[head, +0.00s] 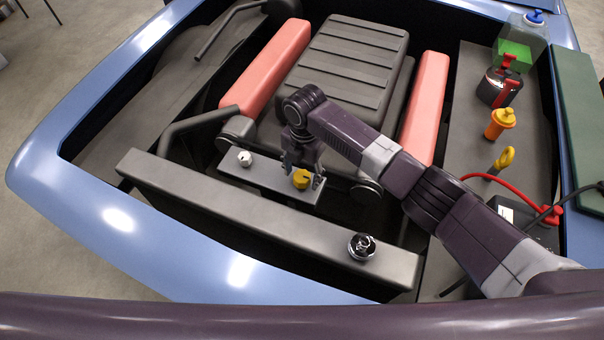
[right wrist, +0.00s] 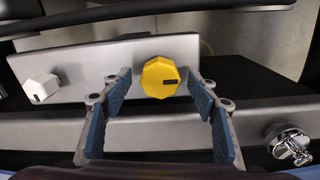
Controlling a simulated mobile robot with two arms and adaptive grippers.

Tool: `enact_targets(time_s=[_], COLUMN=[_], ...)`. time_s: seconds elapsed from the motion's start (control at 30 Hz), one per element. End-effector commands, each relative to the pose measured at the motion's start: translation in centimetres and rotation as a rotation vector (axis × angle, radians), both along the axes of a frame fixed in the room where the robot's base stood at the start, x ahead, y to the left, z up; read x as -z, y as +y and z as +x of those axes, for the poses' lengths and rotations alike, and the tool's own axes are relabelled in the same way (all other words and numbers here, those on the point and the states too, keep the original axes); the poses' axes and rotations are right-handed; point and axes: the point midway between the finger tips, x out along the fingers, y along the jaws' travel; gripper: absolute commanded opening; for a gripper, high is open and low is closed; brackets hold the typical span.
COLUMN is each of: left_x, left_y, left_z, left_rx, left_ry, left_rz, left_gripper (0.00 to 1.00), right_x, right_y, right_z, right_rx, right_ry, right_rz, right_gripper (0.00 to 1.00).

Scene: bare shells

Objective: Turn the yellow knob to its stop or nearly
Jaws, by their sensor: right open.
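The yellow knob (head: 301,179) sits on a grey plate (head: 256,178) in the engine bay. It is faceted, with a dark mark on its right side in the right wrist view (right wrist: 160,78). My right gripper (head: 303,172) is over the knob, its two fingers apart. In the right wrist view the blue finger pads (right wrist: 160,100) stand left and right of the knob, with gaps on both sides and no visible contact. My left gripper is not in the frames.
A white knob (head: 244,158) is on the same plate, left of the yellow one. A chrome latch (head: 362,246) is on the grey front bar (head: 270,221). Red covers (head: 268,68) flank the ribbed engine cover (head: 352,55). An orange cap (head: 498,123) and a yellow loop handle (head: 502,160) stand at right.

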Motion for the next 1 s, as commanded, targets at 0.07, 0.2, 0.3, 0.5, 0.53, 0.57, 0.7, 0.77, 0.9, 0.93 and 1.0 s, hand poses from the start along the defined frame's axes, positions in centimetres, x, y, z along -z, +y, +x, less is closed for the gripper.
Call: enact_targets(time_s=[0.07, 0.2, 0.3, 0.5, 0.53, 0.57, 0.7, 0.77, 0.9, 0.93, 1.0], left_x=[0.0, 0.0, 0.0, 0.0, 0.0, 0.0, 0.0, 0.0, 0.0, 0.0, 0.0], left_y=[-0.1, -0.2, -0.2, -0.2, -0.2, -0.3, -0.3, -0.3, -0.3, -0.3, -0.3], left_z=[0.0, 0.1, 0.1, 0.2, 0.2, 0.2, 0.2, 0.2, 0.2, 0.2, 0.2], left_rx=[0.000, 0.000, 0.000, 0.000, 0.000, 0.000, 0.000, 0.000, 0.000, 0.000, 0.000], left_ry=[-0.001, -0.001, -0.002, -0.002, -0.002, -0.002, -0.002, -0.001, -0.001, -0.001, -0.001], left_rz=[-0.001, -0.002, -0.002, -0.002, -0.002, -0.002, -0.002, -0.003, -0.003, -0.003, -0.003], left_gripper=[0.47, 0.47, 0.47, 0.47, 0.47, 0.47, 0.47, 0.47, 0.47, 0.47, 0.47], right_x=[-1.1, -3.9, -6.2, -9.8, -10.1, -10.5, -11.4, -11.5, -11.6, -11.6, -11.5], right_y=[0.0, -0.1, -0.2, -0.2, -0.2, -0.2, -0.3, -0.3, -0.3, -0.3, -0.3], right_z=[0.1, 0.1, 0.1, 0.0, 0.0, 0.0, -0.1, -0.1, -0.1, -0.1, -0.1], right_rx=[-0.001, -0.002, -0.002, -0.002, -0.002, -0.002, 0.000, 0.000, 0.000, 0.000, 0.000], right_ry=[-0.003, -0.005, -0.006, -0.005, -0.004, -0.003, -0.002, -0.002, -0.001, -0.001, -0.001], right_rz=[0.002, 0.003, 0.001, 0.001, 0.000, 0.002, 0.000, 0.000, 0.000, 0.000, 0.000], right_gripper=[0.55, 0.55, 0.55, 0.55, 0.55, 0.55, 0.55, 0.55, 0.55, 0.55, 0.55])
